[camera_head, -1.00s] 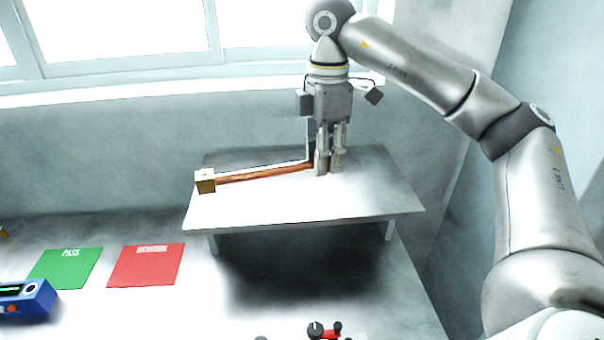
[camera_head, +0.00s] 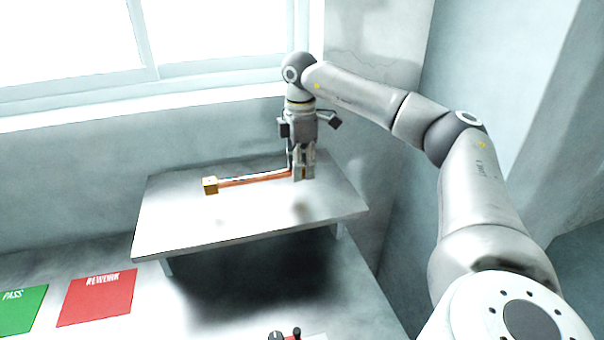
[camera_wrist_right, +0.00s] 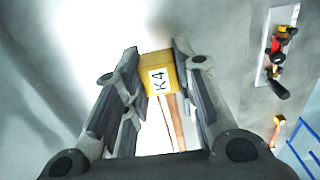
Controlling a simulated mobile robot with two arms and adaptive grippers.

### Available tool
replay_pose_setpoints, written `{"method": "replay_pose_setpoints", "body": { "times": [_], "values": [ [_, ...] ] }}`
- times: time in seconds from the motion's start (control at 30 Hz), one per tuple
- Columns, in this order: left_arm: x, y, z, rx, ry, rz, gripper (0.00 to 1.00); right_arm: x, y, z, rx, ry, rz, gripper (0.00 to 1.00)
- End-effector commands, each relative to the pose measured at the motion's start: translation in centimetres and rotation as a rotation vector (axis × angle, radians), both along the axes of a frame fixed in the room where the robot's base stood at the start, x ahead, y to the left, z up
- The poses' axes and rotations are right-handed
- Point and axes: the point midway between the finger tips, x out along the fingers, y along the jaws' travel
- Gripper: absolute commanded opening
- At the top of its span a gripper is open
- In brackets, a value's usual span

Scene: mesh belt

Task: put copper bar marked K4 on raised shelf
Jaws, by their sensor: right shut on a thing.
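The copper bar (camera_head: 255,180) with a yellow end block (camera_head: 210,185) extends left from my right gripper (camera_head: 303,174) in the head view. This gripper points down over the raised shelf (camera_head: 185,225) and is shut on the bar near its right end. In the right wrist view, a yellow block with the white label K4 (camera_wrist_right: 157,80) shows between the fingers, with the copper bar (camera_wrist_right: 172,122) running below it. The whole bar is over the shelf top; I cannot tell whether it touches it. My left gripper is out of view.
The shelf top is otherwise clear. A red REWORK mat (camera_head: 98,298) and a green PASS mat (camera_head: 20,310) lie on the bench at left. A red and black tool (camera_head: 285,335) is at the front edge. A wall and window stand behind.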

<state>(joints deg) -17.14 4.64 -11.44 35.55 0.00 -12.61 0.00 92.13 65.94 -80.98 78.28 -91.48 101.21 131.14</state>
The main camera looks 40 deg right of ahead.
Motion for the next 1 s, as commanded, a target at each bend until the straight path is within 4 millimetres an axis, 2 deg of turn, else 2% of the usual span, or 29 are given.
{"method": "replay_pose_setpoints", "body": {
  "times": [0.17,0.4,0.83,0.87,1.0],
  "values": [
    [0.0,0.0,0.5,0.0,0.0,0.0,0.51,0.4,-0.7,-0.9,0.002,-0.001,-0.001,0.0],
    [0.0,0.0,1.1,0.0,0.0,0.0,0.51,0.5,-1.0,-4.0,0.002,-0.002,0.001,0.0],
    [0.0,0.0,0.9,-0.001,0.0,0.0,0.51,0.6,-1.0,-4.7,0.002,-0.005,0.001,0.0],
    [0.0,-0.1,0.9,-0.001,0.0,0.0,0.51,0.5,-1.0,-4.7,0.0,-0.001,0.001,0.3],
    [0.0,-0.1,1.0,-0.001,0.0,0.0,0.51,0.5,-1.0,-4.7,0.0,-0.001,0.001,0.48]
  ]
}}
